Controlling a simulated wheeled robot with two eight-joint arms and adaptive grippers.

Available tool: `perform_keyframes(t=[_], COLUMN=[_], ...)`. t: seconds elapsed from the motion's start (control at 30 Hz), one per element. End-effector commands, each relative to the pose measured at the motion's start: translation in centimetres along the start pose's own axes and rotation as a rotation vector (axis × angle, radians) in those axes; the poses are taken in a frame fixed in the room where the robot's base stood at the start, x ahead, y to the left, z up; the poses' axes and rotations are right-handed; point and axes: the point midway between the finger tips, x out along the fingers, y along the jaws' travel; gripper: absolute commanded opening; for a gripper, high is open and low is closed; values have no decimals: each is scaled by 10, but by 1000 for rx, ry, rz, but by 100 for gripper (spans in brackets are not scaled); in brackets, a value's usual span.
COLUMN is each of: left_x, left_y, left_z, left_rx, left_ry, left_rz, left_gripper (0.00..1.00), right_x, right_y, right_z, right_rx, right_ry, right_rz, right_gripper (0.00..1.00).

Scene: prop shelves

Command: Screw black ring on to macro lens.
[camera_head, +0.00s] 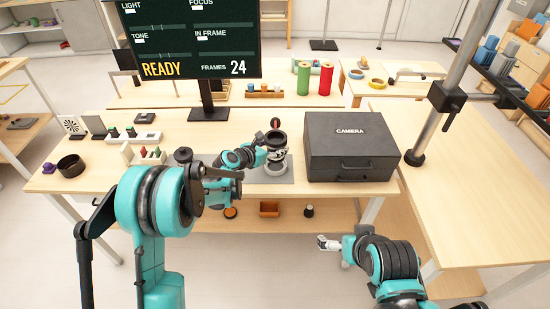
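A dark, upright piece that looks like the macro lens (277,138) stands over the grey mat (250,172), with a pale round base (276,169) below it. My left gripper (272,153) is at its side, and arm and lens overlap there. Whether the fingers close on it is too small to tell. A black ring (71,165) like a short open cylinder lies at the left end of the table, apart from both grippers. My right gripper (328,243) is low in front of the table, with nothing visible in it; its finger gap is unclear.
A black case marked CAMERA (350,147) stands right of the mat. A monitor (190,42) rises behind. Small props line the table's left side. An orange bin (269,209) sits on the lower shelf. A metal post (440,100) stands at right.

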Motion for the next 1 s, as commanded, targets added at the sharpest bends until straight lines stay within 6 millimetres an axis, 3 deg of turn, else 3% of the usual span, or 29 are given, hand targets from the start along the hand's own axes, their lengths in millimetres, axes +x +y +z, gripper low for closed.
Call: perform_keyframes(t=[0.27, 0.57, 1.0], left_x=[0, 14, 16], left_y=[0, 0, 0], left_z=[0, -33, -38], left_rx=[-1, -1, -1], left_ry=[-1, -1, -1], left_rz=[0, 0, 0], left_gripper=[0, 0, 0], right_x=[0, 13, 16], right_y=[0, 0, 0], right_z=[0, 9, 11], right_rx=[0, 0, 0], right_ry=[0, 0, 0], right_rz=[0, 0, 0], right_gripper=[100, 100, 100])
